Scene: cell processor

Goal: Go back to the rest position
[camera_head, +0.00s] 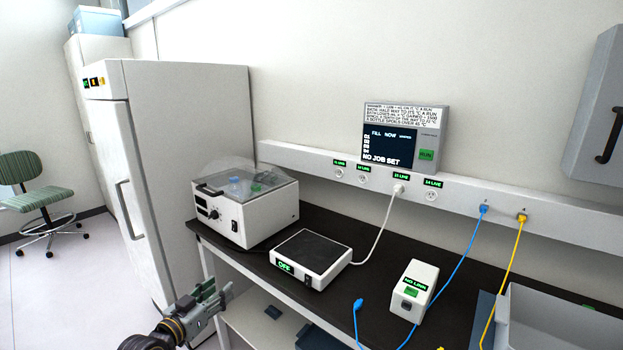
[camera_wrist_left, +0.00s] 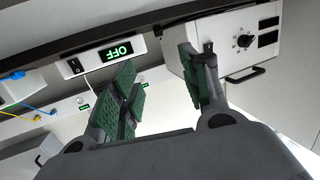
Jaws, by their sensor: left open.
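My left gripper (camera_head: 212,297) is at the lower left of the head view, in front of the bench's front edge and apart from everything on it. In the left wrist view its green-padded fingers (camera_wrist_left: 165,88) are spread with nothing between them. A white water bath with a clear lid (camera_head: 245,207) stands on the bench, with blue and green items under the lid. Its front with a knob also shows upside down in the left wrist view (camera_wrist_left: 225,50). A flat black-topped device (camera_head: 311,258) reads "OFF". My right gripper is not in view.
The black bench (camera_head: 370,270) holds a white box (camera_head: 413,290) reading "NO LINK", with loose blue and yellow cables nearby. A grey bin (camera_head: 550,320) is at the right. A wall panel (camera_head: 404,133) reads "NO JOB SET". A tall white fridge (camera_head: 180,150) stands left; floor is free before it.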

